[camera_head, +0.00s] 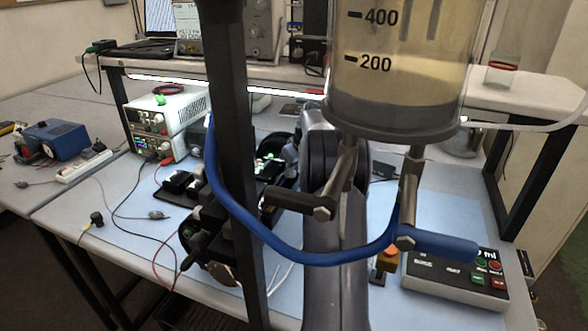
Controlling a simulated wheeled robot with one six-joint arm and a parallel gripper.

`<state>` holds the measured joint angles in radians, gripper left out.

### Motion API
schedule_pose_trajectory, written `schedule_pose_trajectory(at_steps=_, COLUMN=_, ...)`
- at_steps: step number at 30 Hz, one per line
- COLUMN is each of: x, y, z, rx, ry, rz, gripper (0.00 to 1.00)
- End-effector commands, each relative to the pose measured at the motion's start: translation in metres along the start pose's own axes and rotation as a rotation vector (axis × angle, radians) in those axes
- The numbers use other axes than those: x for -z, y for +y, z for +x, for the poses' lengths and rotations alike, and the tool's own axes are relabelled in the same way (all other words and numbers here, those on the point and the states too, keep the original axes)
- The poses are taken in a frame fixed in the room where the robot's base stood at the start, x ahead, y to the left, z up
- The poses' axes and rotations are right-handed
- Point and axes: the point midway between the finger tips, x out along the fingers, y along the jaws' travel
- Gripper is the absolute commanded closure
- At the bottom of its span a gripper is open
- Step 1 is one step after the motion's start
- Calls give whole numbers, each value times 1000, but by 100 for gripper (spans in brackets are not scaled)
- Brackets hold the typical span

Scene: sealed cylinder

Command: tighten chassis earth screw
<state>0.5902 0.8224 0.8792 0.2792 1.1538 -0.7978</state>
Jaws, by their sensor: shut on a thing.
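My grey arm (336,240) rises from the bottom centre, and its upper end passes behind the cylinder. A dark assembly (213,245) with small green lights stands on the bench left of the arm, partly hidden by a black post. My gripper cannot be clearly made out among these dark parts, and neither can what is between its jaws. The chassis earth screw cannot be made out. A clear cylinder (395,95) with yellowish liquid above a grey layer fills the upper right foreground. A blue hose (310,258) loops beneath it.
The black post (238,170) and metal valve fittings (322,212) stand in the foreground. A power supply (165,115) with leads is at the bench's left. A blue box (62,141) is on the side table. A control box (455,280) sits right. Bare bench (75,208) shows at left.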

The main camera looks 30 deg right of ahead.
Motion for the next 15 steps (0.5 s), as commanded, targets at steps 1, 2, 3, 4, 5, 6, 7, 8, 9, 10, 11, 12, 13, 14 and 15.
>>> schedule_pose_trajectory(at_steps=1, x=1, y=0, z=-1, rx=-1, ry=2, rz=0, gripper=98)
schedule_pose_trajectory(at_steps=2, x=1, y=0, z=-1, rx=-1, ry=2, rz=-1, gripper=98)
schedule_pose_trajectory(at_steps=3, x=1, y=0, z=-1, rx=-1, ry=2, rz=-1, gripper=98)
schedule_pose_trajectory(at_steps=4, x=1, y=0, z=-1, rx=-1, ry=2, rz=-1, gripper=98)
schedule_pose_trajectory(at_steps=5, x=1, y=0, z=-1, rx=-1, ry=2, rz=-1, gripper=98)
schedule_pose_trajectory(at_steps=6, x=1, y=0, z=-1, rx=-1, ry=2, rz=-1, gripper=73)
schedule_pose_trajectory(at_steps=7, x=1, y=0, z=-1, rx=-1, ry=2, rz=-1, gripper=70)
schedule_pose_trajectory(at_steps=8, x=1, y=0, z=-1, rx=0, ry=2, rz=-1, gripper=68)
schedule_pose_trajectory(at_steps=9, x=1, y=0, z=-1, rx=0, ry=2, rz=-1, gripper=65)
schedule_pose_trajectory(at_steps=10, x=1, y=0, z=-1, rx=0, ry=2, rz=-1, gripper=62)
schedule_pose_trajectory(at_steps=11, x=1, y=0, z=-1, rx=0, ry=2, rz=-1, gripper=60)
schedule_pose_trajectory(at_steps=12, x=0, y=0, z=-1, rx=0, ry=2, rz=-1, gripper=57)
schedule_pose_trajectory(at_steps=13, x=0, y=0, z=-1, rx=0, ry=2, rz=-1, gripper=54)
schedule_pose_trajectory(at_steps=14, x=0, y=0, z=-1, rx=0, ry=1, rz=-1, gripper=53)
schedule_pose_trajectory(at_steps=15, x=0, y=0, z=0, rx=0, ry=1, rz=-1, gripper=53)
